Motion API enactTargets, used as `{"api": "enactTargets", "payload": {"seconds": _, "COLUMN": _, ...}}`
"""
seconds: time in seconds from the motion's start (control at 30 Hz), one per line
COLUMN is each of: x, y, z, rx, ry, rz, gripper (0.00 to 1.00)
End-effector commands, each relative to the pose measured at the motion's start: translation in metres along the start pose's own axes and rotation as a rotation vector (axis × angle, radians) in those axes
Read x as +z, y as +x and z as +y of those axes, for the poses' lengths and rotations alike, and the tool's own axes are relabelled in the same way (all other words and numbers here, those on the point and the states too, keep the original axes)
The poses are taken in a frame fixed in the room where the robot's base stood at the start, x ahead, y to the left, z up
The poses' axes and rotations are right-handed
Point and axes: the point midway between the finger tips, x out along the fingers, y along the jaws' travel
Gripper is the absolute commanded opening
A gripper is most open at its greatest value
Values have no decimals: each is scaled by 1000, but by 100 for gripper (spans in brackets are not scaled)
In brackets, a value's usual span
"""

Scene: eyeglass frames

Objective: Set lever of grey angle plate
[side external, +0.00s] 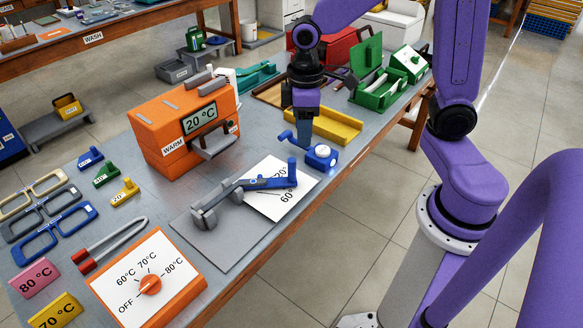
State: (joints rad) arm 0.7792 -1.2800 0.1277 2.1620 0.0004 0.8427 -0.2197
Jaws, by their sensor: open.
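The grey angle plate (225,245) lies flat near the table's front edge, with a white angle-marked card (265,208) on its right side. "70°" and "60°" are partly readable on the card. A blue lever (262,183) runs from grey blocks at the plate's left across the card, with an upright blue grip (292,168) at its right end. My gripper (304,138) points down behind and above this grip, apart from it. It is open and appears empty; its fingertips are small and hard to make out. The lever's exact angle reading is partly hidden by the lever.
A blue block with a white round top (320,156) stands right by my gripper. An orange-edged dial panel (150,283) and eyeglass frames (55,232) are at the front left.

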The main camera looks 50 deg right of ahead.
Motion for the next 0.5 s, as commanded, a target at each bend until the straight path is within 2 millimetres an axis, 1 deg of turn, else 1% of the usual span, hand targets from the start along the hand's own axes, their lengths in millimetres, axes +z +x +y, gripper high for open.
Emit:
{"api": "enactTargets", "payload": {"seconds": 0.03, "x": -7, "y": 6, "z": 18, "rx": -1, "ry": 38, "rz": -6, "gripper": 51}}
{"api": "enactTargets", "payload": {"seconds": 0.1, "x": -13, "y": 11, "z": 40, "rx": -1, "ry": 79, "rz": -8, "gripper": 51}}
{"api": "enactTargets", "payload": {"seconds": 0.2, "x": -17, "y": 18, "z": 64, "rx": -1, "ry": 122, "rz": -10, "gripper": 51}}
{"api": "enactTargets", "payload": {"seconds": 0.33, "x": -19, "y": 24, "z": 82, "rx": -1, "ry": 153, "rz": -9, "gripper": 51}}
{"api": "enactTargets", "payload": {"seconds": 0.5, "x": -19, "y": 32, "z": 87, "rx": -2, "ry": 160, "rz": -12, "gripper": 51}}
